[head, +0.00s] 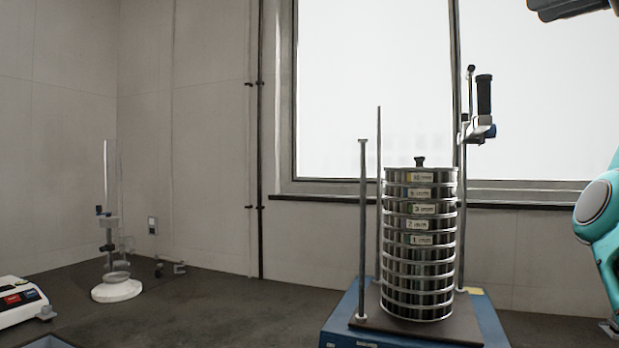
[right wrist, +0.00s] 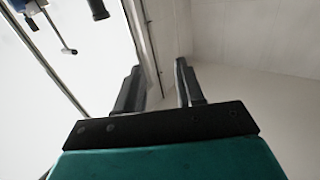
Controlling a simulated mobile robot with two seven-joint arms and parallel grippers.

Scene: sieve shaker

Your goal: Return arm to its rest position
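My right gripper (head: 543,8) shows as a dark shape cut off by the top right corner of the head view, high above the bench and away from the sieve stack. In the right wrist view its two dark fingers (right wrist: 158,82) stand apart with nothing between them. A teal and white part of my right arm (head: 598,215) shows at the right edge. My left gripper is in neither view. The steel sieve stack (head: 419,255) stands upright on the blue shaker (head: 345,325), with a lid and black knob on top.
Upright rods (head: 362,225) stand around the stack. A clamp with a black handle (head: 484,95) sits high on the right rod. A glass-tube stand (head: 116,288) and a white device with coloured buttons (head: 20,300) are at left. The bench between (head: 240,310) is clear.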

